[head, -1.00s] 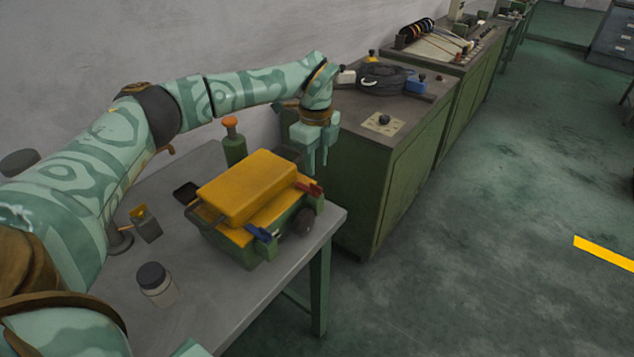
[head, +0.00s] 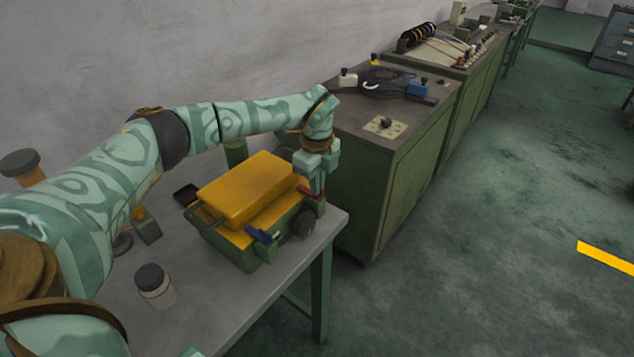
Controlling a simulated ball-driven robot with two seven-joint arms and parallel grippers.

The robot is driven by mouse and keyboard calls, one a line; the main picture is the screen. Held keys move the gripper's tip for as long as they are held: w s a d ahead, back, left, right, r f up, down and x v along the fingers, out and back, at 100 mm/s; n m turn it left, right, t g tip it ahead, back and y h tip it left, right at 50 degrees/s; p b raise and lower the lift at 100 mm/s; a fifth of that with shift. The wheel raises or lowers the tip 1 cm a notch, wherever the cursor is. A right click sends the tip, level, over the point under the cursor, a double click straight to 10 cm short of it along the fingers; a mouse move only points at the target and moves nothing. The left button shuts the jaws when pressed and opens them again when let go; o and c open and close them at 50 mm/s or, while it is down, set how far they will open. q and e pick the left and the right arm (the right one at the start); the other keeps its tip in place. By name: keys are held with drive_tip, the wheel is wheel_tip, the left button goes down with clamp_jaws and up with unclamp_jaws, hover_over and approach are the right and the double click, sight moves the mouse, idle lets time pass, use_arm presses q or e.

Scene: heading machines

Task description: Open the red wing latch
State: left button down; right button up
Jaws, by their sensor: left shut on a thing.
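The red wing latch (head: 309,192) is on the right end of a green box (head: 240,254) with a yellow lid (head: 247,188). The lid lies flat on the box. My left gripper (head: 316,190) points down at the red latch and is shut on it, its fingers hiding part of the latch. A blue latch (head: 262,236) sits on the near side of the same box. My right gripper is out of view.
The box stands on a grey table (head: 205,310). A dark-capped jar (head: 155,286) stands near its front. A green cabinet (head: 400,190) with a cable coil and a blue block (head: 417,85) on top stands behind to the right.

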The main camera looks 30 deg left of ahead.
use_arm(q)
drive_tip(key=shift+r+m+p, duration=0.15)
drive_tip(key=shift+m+p, duration=0.65)
drive_tip(key=shift+p, duration=0.05)
drive_tip(key=shift+m+p, duration=1.05)
drive_tip(key=shift+m, duration=0.15)
drive_tip(key=m+p, duration=0.2)
drive_tip(key=m, duration=0.2)
drive_tip(key=shift+m+p, duration=0.3)
drive_tip(key=shift+p, duration=0.05)
drive_tip(key=m+p, duration=0.1)
drive_tip(key=m, duration=0.3)
drive_tip(key=shift+m+p, duration=0.3)
drive_tip(key=m+p, duration=0.1)
drive_tip(key=m, duration=0.3)
drive_tip(key=shift+m, duration=0.6)
drive_tip(key=c, duration=1.6)
unclamp_jaws()
